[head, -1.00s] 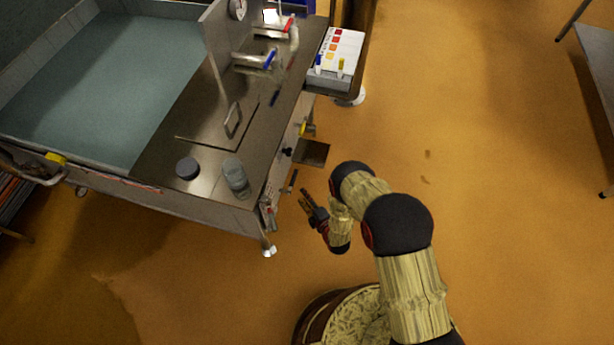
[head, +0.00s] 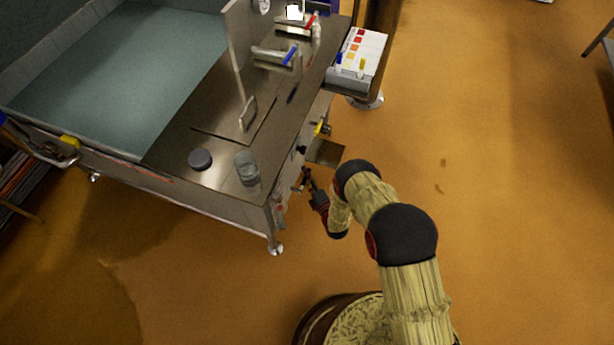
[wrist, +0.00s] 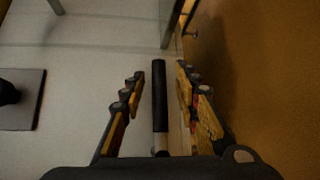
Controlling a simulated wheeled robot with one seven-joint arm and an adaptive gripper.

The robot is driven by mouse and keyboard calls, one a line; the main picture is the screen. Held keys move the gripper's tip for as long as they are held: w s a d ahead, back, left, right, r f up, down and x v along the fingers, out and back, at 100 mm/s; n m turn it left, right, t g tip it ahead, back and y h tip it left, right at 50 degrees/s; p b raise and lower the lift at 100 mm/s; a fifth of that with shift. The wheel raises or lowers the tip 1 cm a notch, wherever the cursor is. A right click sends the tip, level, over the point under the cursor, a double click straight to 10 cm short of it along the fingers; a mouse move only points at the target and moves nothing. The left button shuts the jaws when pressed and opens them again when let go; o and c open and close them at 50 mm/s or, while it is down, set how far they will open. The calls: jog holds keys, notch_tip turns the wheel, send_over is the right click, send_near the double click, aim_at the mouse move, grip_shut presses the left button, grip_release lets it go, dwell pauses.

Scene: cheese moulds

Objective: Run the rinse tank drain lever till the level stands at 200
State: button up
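The tank (head: 125,75) at the upper left of the head view holds blue-grey water. No level figure can be read. A black bar-shaped handle (wrist: 160,95), which looks like the drain lever, stands in the middle of the wrist view. My gripper (wrist: 160,88) is open, with one finger on each side of the handle and gaps showing between. In the head view my gripper (head: 306,178) is at the tank's front side, below the worktop edge, and hides most of the handle there.
The steel worktop (head: 190,135) carries a dark round puck (head: 200,159) and a clear jar (head: 247,168). A yellow handle (head: 320,128) and a small shelf plate (head: 326,152) stick out near my gripper. A white colour-chart tray (head: 358,58) is farther back.

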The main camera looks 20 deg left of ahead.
jog(key=shift+c, duration=1.3)
grip_shut()
